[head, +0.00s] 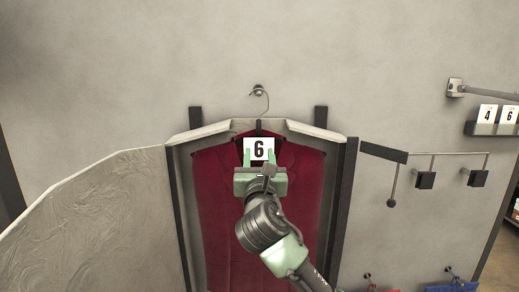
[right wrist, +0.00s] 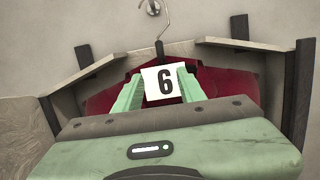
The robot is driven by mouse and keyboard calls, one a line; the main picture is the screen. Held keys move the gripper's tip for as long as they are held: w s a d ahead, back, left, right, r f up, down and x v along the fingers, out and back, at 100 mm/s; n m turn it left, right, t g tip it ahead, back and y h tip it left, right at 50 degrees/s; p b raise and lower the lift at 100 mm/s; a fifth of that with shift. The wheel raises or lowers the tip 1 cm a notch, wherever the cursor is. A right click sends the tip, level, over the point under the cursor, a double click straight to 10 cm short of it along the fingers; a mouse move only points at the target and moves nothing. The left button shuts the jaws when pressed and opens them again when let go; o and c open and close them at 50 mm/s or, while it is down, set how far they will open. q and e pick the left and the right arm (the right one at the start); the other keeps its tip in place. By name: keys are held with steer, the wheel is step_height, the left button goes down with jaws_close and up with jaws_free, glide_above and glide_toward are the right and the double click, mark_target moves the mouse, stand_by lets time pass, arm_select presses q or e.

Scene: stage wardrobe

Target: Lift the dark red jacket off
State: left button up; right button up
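The dark red jacket (head: 218,210) hangs on a hanger, whose metal hook (head: 262,103) rises toward a wall peg (head: 258,90). A white card marked 6 (head: 259,149) sits at the jacket's neck, below the hook. My right gripper (head: 261,158) is in front of the upper jacket, with its green fingers apart. In the right wrist view its fingers (right wrist: 157,90) point at the card (right wrist: 163,86), one on each side. I cannot tell whether they touch it. The right arm hides the jacket's lower middle. My left gripper is not in view.
An angled frame with dark posts (head: 342,215) and pale top boards (head: 203,131) stands around the jacket. A pale curved panel (head: 100,215) is at left. At right are a dark bracket with hanging blocks (head: 425,180) and a card holder (head: 490,128).

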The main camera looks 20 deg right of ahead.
steer(key=b, duration=0.3)
glide_toward(259, 128)
steer(key=x, duration=0.3)
steer(key=shift+w, duration=0.15)
steer(key=x, duration=0.1)
steer(key=p+x, duration=0.1)
steer(key=x, duration=0.1)
steer(key=p+x, duration=0.1)
steer(key=x, duration=0.1)
steer(key=shift+r, duration=0.3)
steer(key=shift+p+x, duration=0.35)
steer(key=shift+x, duration=0.65)
steer(key=shift+f, duration=0.2)
jaws_close()
